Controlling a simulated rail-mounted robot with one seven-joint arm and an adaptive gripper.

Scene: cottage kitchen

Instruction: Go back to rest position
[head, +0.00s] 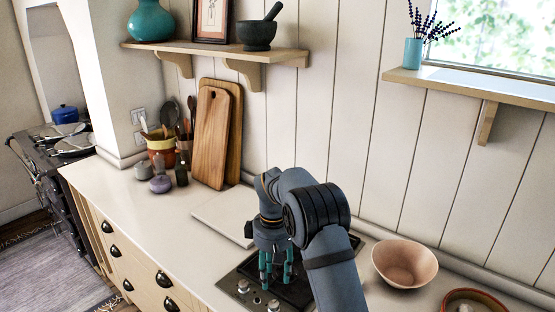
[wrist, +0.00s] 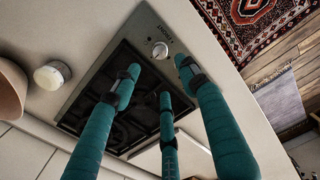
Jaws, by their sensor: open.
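My gripper (head: 276,268) has teal fingers and points down over the dark hob (head: 238,291) set in the counter. In the wrist view my gripper (wrist: 158,80) shows its fingers spread apart with nothing between them. The hob (wrist: 148,30) lies beyond the fingertips, with a knob near them. The gripper is open and empty. My arm hides part of the hob in the head view.
A pink bowl (head: 405,264) stands right of my arm, with a brown-rimmed dish (head: 474,300) nearer. A pale board (head: 225,214) lies behind the hob. Cutting boards (head: 211,138) lean on the wall. A shelf (head: 215,52) hangs above.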

